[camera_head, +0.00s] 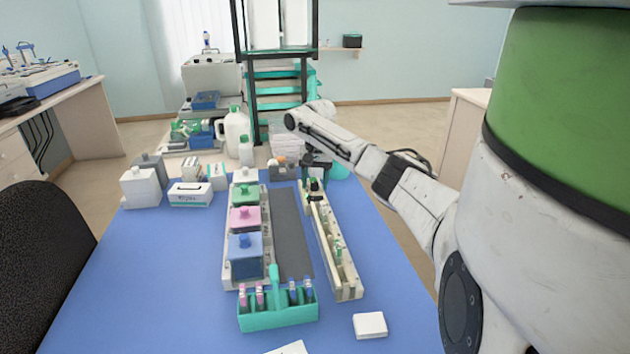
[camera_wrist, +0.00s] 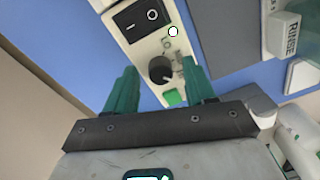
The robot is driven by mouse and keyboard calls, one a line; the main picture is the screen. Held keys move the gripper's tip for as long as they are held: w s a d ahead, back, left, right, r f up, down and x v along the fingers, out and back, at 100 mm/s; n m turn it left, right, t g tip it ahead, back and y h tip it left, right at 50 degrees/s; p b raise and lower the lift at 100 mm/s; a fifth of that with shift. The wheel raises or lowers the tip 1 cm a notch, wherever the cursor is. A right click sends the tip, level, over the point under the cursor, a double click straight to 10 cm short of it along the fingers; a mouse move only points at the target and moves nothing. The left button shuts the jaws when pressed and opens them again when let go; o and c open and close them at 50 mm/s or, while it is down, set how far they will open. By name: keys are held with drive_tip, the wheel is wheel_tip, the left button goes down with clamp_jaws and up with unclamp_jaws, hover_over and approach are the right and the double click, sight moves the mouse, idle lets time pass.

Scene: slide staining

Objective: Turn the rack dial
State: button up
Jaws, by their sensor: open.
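The rack dial (camera_wrist: 160,69) is a dark round knob on a cream panel in the wrist view, with a "LO" marking beside it and a green square below it. My gripper (camera_wrist: 161,85) has two green fingers, open, one on each side of the dial, with gaps visible between fingers and knob. I cannot tell how far above the dial the fingertips are. In the head view the rack (camera_head: 346,270) is a long cream unit on the blue table, and my gripper (camera_head: 315,172) is over its far end. The dial cannot be made out there.
A black rocker switch (camera_wrist: 141,15) is close to the dial. Left of the rack are a dark grey strip (camera_head: 290,228) and a row of lidded jars, including a blue one (camera_head: 245,258). A teal tube holder (camera_head: 278,316) stands in front. Bottles and boxes crowd the far edge.

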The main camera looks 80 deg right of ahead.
clamp_jaws()
idle(0.4)
